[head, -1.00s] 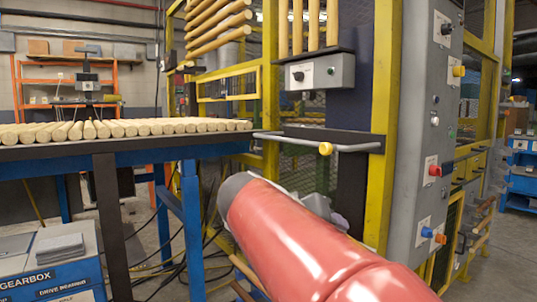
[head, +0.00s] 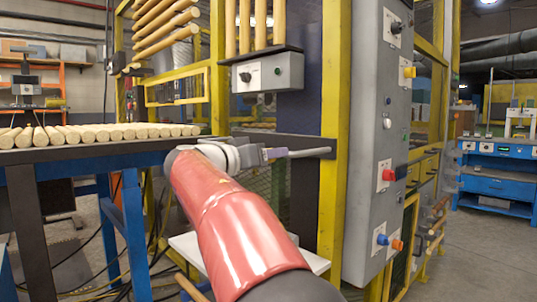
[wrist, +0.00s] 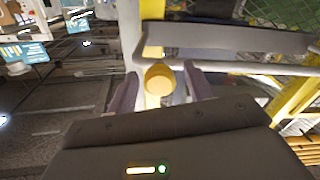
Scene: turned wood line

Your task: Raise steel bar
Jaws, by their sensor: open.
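The steel bar (head: 312,153) is a thin grey rod lying level across the front of the yellow-framed machine. Its right part shows in the head view; my gripper hides the rest. It also shows in the wrist view (wrist: 255,68), level, at upper right. My gripper (head: 268,155) is at the bar in the head view. Its fingers (wrist: 160,92) are open on both sides of the knob, with gaps visible. The knob is hidden in the head view.
A blue-framed table (head: 75,165) with a row of wooden rods stands at left. A grey control panel (head: 375,160) with coloured buttons is right of the bar. A yellow post (head: 336,120) stands close by. A blue bench (head: 500,175) is at far right, with open floor before it.

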